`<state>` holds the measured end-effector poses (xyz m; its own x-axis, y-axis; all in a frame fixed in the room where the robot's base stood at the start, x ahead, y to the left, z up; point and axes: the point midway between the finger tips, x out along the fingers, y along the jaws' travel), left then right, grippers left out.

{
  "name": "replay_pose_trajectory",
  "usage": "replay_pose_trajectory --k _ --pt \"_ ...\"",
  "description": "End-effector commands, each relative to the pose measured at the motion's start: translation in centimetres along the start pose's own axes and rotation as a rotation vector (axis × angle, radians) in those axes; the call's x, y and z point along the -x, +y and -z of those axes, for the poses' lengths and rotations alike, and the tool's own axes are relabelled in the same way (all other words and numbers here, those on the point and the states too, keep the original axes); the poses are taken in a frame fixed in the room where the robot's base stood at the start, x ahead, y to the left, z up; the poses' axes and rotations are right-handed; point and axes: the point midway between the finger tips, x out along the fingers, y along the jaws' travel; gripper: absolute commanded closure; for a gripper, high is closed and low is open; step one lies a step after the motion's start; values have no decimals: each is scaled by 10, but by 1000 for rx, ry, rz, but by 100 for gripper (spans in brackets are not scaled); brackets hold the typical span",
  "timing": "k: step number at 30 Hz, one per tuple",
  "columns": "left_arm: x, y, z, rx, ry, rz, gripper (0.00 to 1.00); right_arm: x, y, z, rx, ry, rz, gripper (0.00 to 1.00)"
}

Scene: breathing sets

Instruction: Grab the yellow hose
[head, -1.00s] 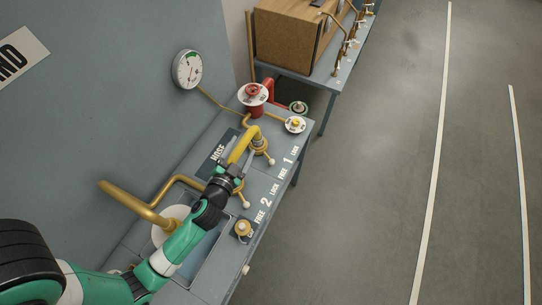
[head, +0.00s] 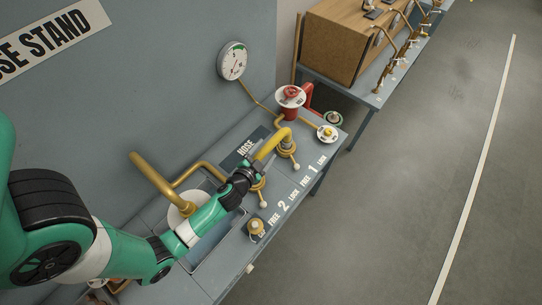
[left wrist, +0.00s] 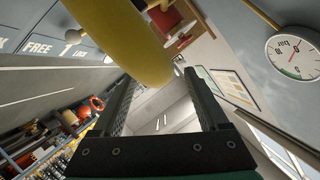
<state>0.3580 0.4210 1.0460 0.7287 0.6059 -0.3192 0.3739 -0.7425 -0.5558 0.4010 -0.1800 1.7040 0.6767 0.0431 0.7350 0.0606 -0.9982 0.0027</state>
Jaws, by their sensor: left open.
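The yellow hose (head: 272,143) is a short bent tube. One end is at the brass fitting (head: 288,149) by the "1" marking on the blue-grey bench, and its other end points toward my left gripper (head: 257,168). My left gripper is open, and its fingers are close to the hose's near end. In the left wrist view the hose (left wrist: 125,38) is large and comes down from the top, its rounded end near the tips of the open gripper (left wrist: 155,82). I cannot tell whether they touch. My right gripper is not in view.
A second brass fitting with a lever (head: 263,190) stands by the "2" marking. Open floor (head: 420,170) lies to the right.

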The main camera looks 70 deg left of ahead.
Motion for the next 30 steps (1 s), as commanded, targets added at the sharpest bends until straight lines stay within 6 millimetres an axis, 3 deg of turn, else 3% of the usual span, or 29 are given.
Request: replay_pose_trajectory --k 9,17,27,30 --pt "-47 1 4 2 0 1 23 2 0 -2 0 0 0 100" --pt "-50 1 4 0 0 0 25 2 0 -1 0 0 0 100" --pt "-50 1 4 0 1 0 86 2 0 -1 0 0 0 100" --pt "-50 1 4 0 1 0 100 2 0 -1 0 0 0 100"
